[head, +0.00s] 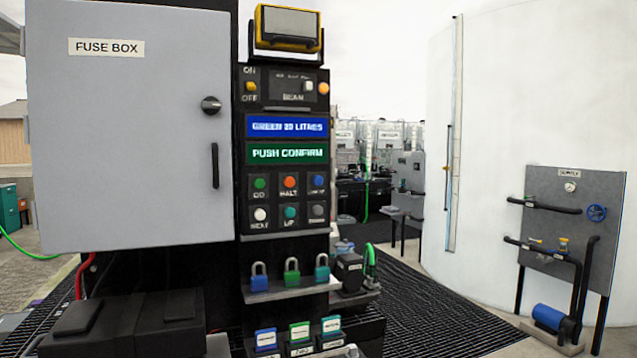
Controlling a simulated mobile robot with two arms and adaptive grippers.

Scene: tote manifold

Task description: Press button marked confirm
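A black control panel (240,200) stands upright just right of the grey fuse box. Its blue display (287,126) reads "GREEN 20 LITRES" and its green display (287,152) reads "PUSH CONFIRM". Below are two rows of buttons. The upper row has a green button (260,183), a red-orange button (289,182) labelled HALT and a blue button (317,181). The lower row has a white button (260,214) that seems labelled NEXT, a teal button (290,212) and a grey button (317,211). Several labels are too small to read, and I cannot tell which says confirm. Neither gripper is in view.
The fuse box (125,150) has a knob and handle. A yellow-framed lamp (289,27) tops the panel. Blue, green and teal padlocks (291,272) sit on a shelf below. A white tank (520,110) and pipe board (570,215) stand right, beyond open grating (430,310).

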